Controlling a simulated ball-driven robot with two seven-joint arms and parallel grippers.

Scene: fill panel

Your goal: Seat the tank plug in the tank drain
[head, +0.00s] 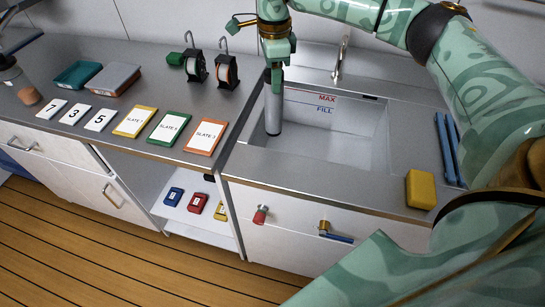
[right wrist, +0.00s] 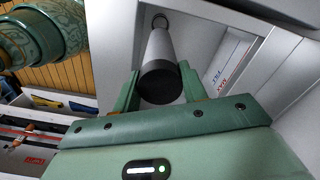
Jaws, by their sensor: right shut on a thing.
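The tank plug (head: 273,112) is a grey upright tube with a dark lower rim in the head view. My right gripper (head: 276,72) is shut on its upper part and holds it over the left side of the tank (head: 345,140), a sunken basin with MAX and FILL marks. In the right wrist view my right gripper (right wrist: 160,88) grips the plug (right wrist: 158,48) near its black end. A round ring, likely the tank drain (right wrist: 160,20), shows around the plug's far end. I cannot tell whether they touch. The drain is hidden in the head view. My left gripper is not in view.
A tap (head: 340,58) stands behind the tank. A yellow block (head: 420,190) and blue bars (head: 447,148) lie right of it. Left are slate cards (head: 169,128), number cards (head: 74,114), trays (head: 115,80) and two hooked reels (head: 227,70). A red knob (head: 261,214) sticks out in front.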

